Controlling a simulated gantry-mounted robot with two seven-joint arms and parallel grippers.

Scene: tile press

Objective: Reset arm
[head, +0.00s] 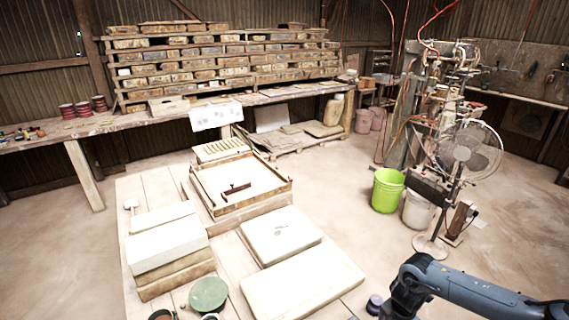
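My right arm (470,290) comes in from the right edge at the bottom right of the head view. It bends at a dark joint beside the right edge of the low work table, and its lower part runs out of the bottom of the picture. I cannot make out gripper fingers on it. My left arm and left gripper do not show. The low wooden work table (140,190) stands in front of me. A wooden frame (282,189) with a pale surface and a small dark red handle (235,188) lies on it.
Pale slabs (303,285) and stacked blocks (165,240) cover much of the table. A green round item (208,293) lies near its front. A green bucket (387,190), a fan (470,150) and a tall machine (440,100) stand to the right. Floor between is clear.

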